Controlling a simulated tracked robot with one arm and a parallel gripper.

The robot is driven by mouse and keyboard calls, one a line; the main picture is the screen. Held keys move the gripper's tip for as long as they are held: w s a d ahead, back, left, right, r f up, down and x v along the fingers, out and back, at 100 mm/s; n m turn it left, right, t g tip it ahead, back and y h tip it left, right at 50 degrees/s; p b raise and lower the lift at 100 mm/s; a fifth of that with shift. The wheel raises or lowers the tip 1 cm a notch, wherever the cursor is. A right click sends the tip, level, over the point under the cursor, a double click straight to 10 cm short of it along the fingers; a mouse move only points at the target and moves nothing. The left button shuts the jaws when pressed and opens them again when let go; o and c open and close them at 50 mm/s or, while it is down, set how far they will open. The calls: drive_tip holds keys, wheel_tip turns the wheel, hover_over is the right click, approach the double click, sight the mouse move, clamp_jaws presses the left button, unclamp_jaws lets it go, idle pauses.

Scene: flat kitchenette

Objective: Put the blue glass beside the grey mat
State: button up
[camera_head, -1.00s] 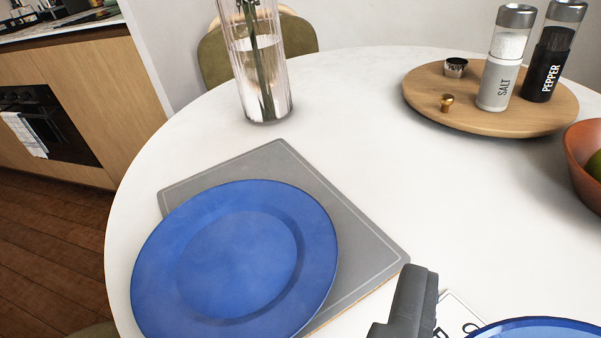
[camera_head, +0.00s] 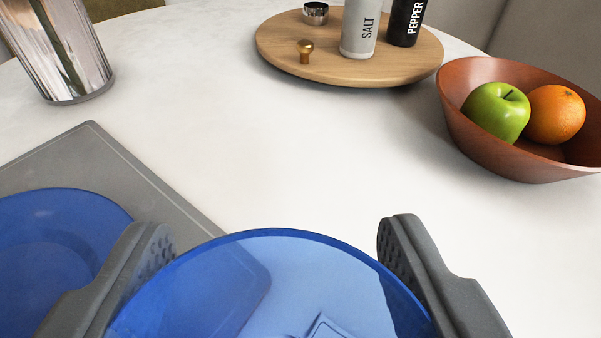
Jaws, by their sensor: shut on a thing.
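The blue glass (camera_head: 285,262) is see-through and shows at the bottom centre, its rim towards me. My gripper (camera_head: 270,245) is shut on it, one finger on each side. The grey mat (camera_head: 110,165) lies on the table at the left. A blue plate (camera_head: 55,235) rests on the mat. The left finger covers part of the plate and mat. The glass overlaps the mat's right corner in the picture. Its base is hidden, so I cannot tell whether it touches the table.
A wooden bowl (camera_head: 475,140) holds a green apple (camera_head: 497,112) and an orange (camera_head: 555,114) at the right. A round wooden board (camera_head: 285,60) with salt (camera_head: 360,30) and pepper (camera_head: 405,22) stands at the back. The table's middle (camera_head: 270,140) is clear.

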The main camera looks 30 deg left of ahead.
drive_tip(key=shift+w+a+r+p, duration=0.2)
drive_tip(key=shift+w+a+p, duration=0.85)
drive_tip(key=shift+p, duration=0.85)
drive_tip(key=p+x, duration=0.2)
drive_tip(key=p, duration=0.4)
drive_tip(key=shift+w+r+p, duration=0.1)
drive_tip(key=shift+r+p, duration=0.05)
drive_tip(key=shift+p, duration=0.25)
drive_tip(key=shift+p, duration=0.35)
drive_tip(key=shift+d+f+b+x, duration=0.2)
drive_tip(key=shift+b+x, duration=0.3)
drive_tip(key=shift+x, duration=1.45)
drive_tip(key=shift+d+f+b+x, duration=0.1)
drive_tip(key=shift+f+b+x, duration=0.35)
drive_tip(key=shift+x, duration=1.55)
drive_tip(key=shift+d+f+b+x, duration=0.15)
drive_tip(key=shift+b+x, duration=0.45)
drive_tip(key=shift+x, duration=1.35)
